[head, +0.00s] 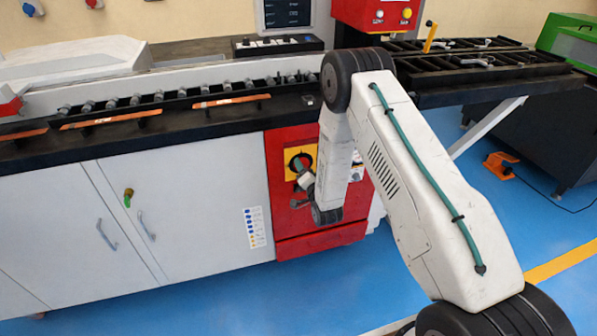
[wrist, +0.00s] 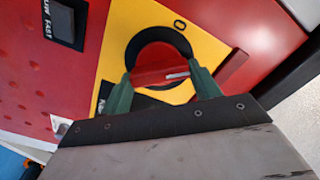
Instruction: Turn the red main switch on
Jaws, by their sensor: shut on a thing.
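The red main switch (wrist: 158,75) is a red handle with a white mark, set on a round black ring on a yellow plate. In the wrist view the handle lies nearly level, and the white mark is at its right end. A "0" is printed on the plate above it. My gripper (wrist: 160,82) is shut on the handle, with one green finger at each end. In the head view my gripper (head: 298,166) is at the yellow plate (head: 293,151) on the red panel, covering much of the switch. Lower plate lettering is partly hidden by my gripper.
The red panel (head: 330,235) surrounds the switch, with a red edge close on the right in the wrist view. White cabinet doors (head: 120,215) with handles are to the left. The black machine bed (head: 200,110) overhangs above. Blue floor is open in front.

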